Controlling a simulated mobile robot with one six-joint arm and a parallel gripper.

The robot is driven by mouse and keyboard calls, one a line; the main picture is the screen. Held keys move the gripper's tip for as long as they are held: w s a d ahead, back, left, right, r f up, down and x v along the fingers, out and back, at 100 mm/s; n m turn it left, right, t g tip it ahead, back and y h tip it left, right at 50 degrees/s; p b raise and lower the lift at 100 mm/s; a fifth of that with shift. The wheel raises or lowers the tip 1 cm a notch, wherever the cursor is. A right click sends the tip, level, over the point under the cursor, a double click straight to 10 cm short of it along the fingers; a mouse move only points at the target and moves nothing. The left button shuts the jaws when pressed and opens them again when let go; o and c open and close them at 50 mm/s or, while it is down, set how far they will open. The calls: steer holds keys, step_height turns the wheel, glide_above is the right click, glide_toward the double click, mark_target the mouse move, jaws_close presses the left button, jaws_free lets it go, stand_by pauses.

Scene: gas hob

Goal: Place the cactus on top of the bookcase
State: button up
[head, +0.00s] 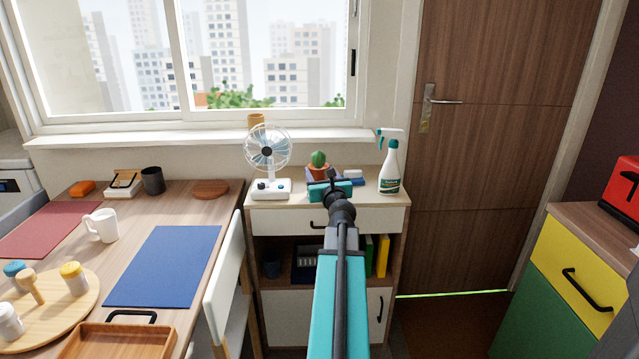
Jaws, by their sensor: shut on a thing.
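The small green cactus in a terracotta pot (318,160) is upright in the head view, at the bookcase's top. My gripper (328,186) is shut on its pot, and the gripper's teal body hides the pot's lower part. The bookcase (340,220) is a low cabinet with a pale top, a white drawer, an open shelf with books and a white door below. I cannot tell whether the pot touches the top or is held just above it.
A white fan (268,160) stands left of the cactus and a spray bottle (390,165) right of it. A blue item (353,177) lies close behind my gripper.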

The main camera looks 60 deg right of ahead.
steer(key=shift+w+d, duration=0.1)
stand_by(0.3)
steer(key=shift+w+d, duration=0.15)
steer(key=shift+d, duration=0.05)
steer(key=shift+w+d+f+b, duration=0.1)
steer(key=shift+f+b, duration=0.2)
steer(key=shift+f, duration=0.05)
steer(key=shift+f+b, duration=0.75)
steer(key=shift+f, duration=0.65)
steer(key=shift+f, duration=0.15)
steer(key=o, duration=1.2)
steer(key=shift+o, duration=0.2)
steer(key=shift+r, duration=0.2)
